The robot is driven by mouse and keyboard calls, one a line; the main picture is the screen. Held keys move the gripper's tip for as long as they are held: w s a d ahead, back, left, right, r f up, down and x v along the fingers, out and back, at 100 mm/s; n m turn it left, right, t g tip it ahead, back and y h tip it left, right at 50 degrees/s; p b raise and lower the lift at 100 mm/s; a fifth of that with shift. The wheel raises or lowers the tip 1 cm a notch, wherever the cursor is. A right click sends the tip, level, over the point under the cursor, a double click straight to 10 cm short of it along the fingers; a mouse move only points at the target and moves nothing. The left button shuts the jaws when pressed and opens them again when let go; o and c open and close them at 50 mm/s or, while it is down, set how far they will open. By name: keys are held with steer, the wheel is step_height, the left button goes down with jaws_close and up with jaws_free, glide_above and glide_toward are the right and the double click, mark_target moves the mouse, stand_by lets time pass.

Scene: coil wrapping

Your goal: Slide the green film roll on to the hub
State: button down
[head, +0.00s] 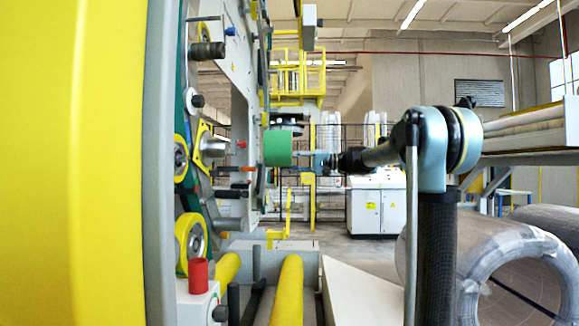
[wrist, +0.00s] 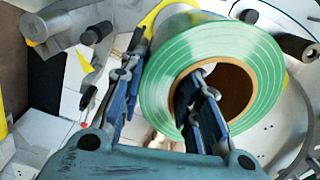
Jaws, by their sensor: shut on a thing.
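The green film roll (head: 278,148) is at the machine's face in the head view, with its round side showing. The wrist view shows its pale-ringed green end (wrist: 262,75) and brown core (wrist: 238,88). My gripper (head: 312,160) reaches the roll from the right. In the wrist view my gripper (wrist: 166,68) is shut on the roll's wall, one finger inside the core and the other outside. The hub cannot be picked out for sure; the roll and fingers cover much of the area behind them. I cannot tell whether the roll touches a hub.
A dark spindle (head: 208,50) and a silver, yellow-flanged fitting (head: 214,146) stick out from the machine, left of the roll. In the wrist view, a black peg (wrist: 97,33) and a dark roller (wrist: 296,46) flank the roll. A red cylinder (head: 198,275) stands lower left.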

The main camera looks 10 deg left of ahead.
mark_target(274, 161)
stand_by(0.4)
steer(key=shift+s+a, duration=0.15)
steer(key=shift+a, duration=1.3)
steer(key=shift+s+a, duration=0.1)
steer(key=shift+a, duration=1.3)
steer(key=a, duration=0.8)
steer(key=shift+s, duration=0.25)
stand_by(3.7)
